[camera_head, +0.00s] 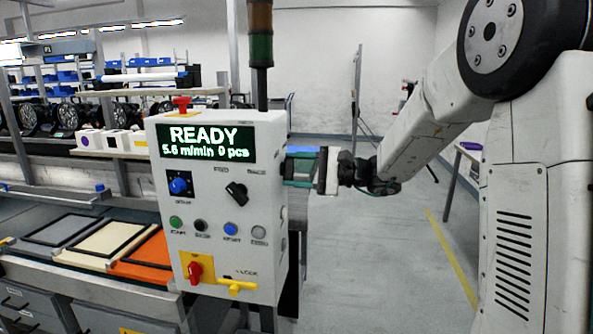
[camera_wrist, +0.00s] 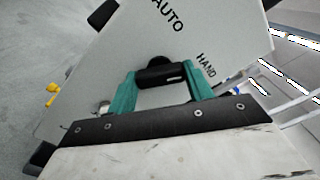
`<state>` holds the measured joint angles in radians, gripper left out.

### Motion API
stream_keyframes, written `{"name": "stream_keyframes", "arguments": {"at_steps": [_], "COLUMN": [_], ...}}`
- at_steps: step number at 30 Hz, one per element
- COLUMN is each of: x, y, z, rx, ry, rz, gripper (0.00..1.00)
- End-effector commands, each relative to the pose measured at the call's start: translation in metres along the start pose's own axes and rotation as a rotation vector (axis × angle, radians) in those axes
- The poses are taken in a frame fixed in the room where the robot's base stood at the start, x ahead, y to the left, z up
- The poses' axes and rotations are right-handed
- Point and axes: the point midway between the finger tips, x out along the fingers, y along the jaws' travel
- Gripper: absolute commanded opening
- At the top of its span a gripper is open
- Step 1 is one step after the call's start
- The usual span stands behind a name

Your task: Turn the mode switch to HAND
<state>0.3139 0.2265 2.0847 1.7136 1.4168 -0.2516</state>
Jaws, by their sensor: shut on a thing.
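The mode switch (camera_wrist: 158,73) is a black knob on the side panel (camera_wrist: 215,30) of the control box, with AUTO and HAND printed near it. A short white mark shows near the right of the knob, on the side towards the HAND label (camera_wrist: 207,65); I cannot tell whether it points exactly at it. My gripper (camera_wrist: 160,78) has its teal fingers on both sides of the knob, shut on it.
The box front has a READY display (camera_head: 206,143), a blue knob (camera_head: 180,186), a black knob (camera_head: 237,191), several buttons, a red switch (camera_head: 195,269) and a yellow handle (camera_head: 237,286). A signal tower (camera_head: 260,50) rises behind. The floor on the right is open.

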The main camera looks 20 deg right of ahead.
Motion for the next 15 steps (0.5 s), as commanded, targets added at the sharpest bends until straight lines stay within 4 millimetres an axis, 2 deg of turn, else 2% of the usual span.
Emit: {"name": "stream_keyframes", "arguments": {"at_steps": [7,15], "x": [-0.0005,-0.0006], "y": [0.0011,0.0013], "z": [-0.0005,-0.0006], "rx": [0.138,0.206], "ry": [0.001,0.002], "rz": [0.001,0.001], "gripper": [0.28,0.28]}}
